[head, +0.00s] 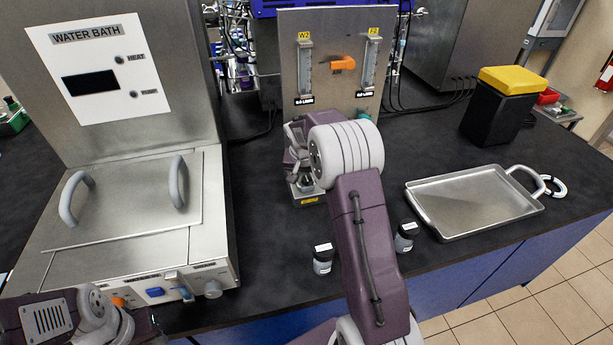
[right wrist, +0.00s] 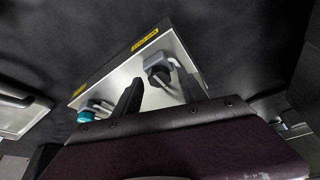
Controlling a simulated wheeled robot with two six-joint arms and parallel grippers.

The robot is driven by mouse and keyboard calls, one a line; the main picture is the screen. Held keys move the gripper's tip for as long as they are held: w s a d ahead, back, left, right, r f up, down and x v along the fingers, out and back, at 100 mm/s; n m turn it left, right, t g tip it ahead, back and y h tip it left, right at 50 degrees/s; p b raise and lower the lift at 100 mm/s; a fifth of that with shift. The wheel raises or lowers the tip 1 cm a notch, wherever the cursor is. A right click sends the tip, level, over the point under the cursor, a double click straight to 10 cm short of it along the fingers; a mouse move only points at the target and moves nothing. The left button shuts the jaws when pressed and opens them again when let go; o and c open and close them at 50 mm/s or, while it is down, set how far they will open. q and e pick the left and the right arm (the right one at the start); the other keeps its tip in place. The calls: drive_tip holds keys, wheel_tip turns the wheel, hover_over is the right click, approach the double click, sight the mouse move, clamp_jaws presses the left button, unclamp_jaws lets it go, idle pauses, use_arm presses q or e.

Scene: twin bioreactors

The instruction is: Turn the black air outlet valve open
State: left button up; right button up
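A metal base plate with yellow labels shows in the right wrist view. A black valve (right wrist: 157,72) on a grey fitting stands on this plate. A teal valve (right wrist: 88,114) is farther left on the plate. My right gripper (right wrist: 160,80) is open, its two dark fingers apart, with the black valve showing between and just beyond the fingertips. I cannot tell whether they touch it. In the head view my right gripper (head: 300,165) is over the foot of the steel flow-meter panel (head: 323,25), and the black valve is hidden. Only part of my left arm shows at the lower left.
The panel carries an orange AIR valve (head: 343,63) between two flow meters. A steel water bath (head: 120,235) stands left. Two small jars (head: 322,260) (head: 405,237) are near my right forearm. A metal tray (head: 475,200) and a black box with yellow lid (head: 497,110) are right.

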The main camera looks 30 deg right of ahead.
drive_tip(key=shift+a+r, duration=0.1)
clamp_jaws()
